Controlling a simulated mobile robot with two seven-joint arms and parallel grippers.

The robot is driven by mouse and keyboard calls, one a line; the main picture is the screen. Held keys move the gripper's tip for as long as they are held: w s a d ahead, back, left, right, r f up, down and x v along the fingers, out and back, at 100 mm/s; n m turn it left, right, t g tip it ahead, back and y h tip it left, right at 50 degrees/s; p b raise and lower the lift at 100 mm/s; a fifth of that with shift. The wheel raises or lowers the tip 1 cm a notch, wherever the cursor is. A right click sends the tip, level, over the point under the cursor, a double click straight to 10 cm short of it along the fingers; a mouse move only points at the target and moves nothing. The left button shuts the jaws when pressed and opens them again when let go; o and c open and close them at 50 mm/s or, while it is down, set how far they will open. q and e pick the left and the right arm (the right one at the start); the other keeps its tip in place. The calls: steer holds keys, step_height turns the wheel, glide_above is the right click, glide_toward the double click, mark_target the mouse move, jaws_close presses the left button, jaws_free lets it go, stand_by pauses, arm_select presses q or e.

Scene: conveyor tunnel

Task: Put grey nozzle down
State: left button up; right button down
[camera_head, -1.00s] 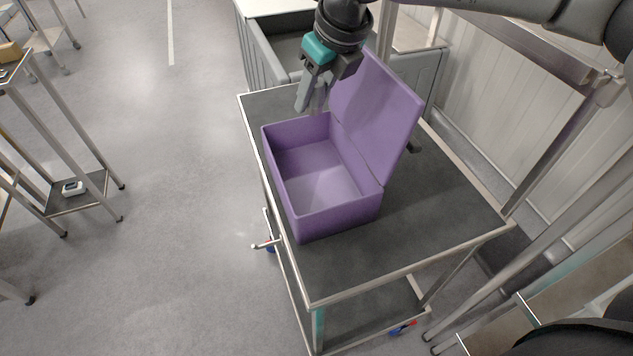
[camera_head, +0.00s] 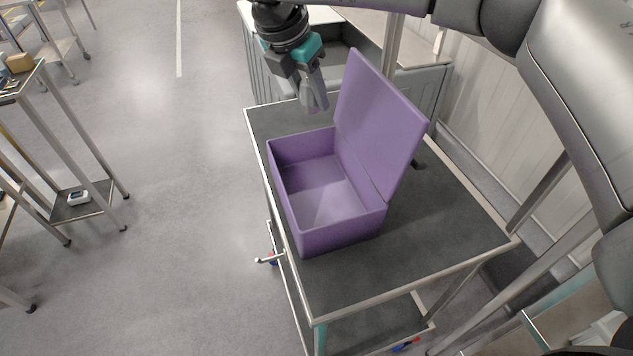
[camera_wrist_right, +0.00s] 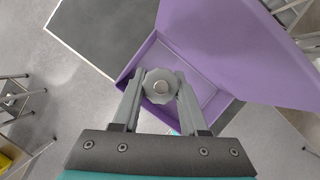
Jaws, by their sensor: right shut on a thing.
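The grey nozzle (camera_wrist_right: 161,86) shows in the right wrist view as a rounded, scalloped grey piece with a pale round centre. My right gripper (camera_wrist_right: 160,88) is shut on it, one finger on each side. In the head view my right gripper (camera_head: 315,103) hangs fingers down above the far end of the open purple box (camera_head: 340,232). There the nozzle is mostly hidden by the fingers. In the wrist view the nozzle appears in front of the box's inside, clear of its floor. My left gripper is not in view.
The box stands on a dark-topped metal cart (camera_head: 420,225), its lid (camera_head: 380,125) raised on the right. Bare cart top lies in front and right of the box. A grey bin (camera_head: 345,62) stands behind the cart. Metal shelves (camera_head: 85,200) stand at the left across open floor.

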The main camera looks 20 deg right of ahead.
mark_target(316, 176)
step_height(316, 176, down, 18)
steer(key=shift+b, duration=0.35)
steer(key=shift+f, duration=0.15)
steer(key=shift+c, duration=2.2)
jaws_free()
steer(key=shift+r, duration=0.3)
steer(key=v, duration=1.2)
steer(key=shift+f, duration=0.1)
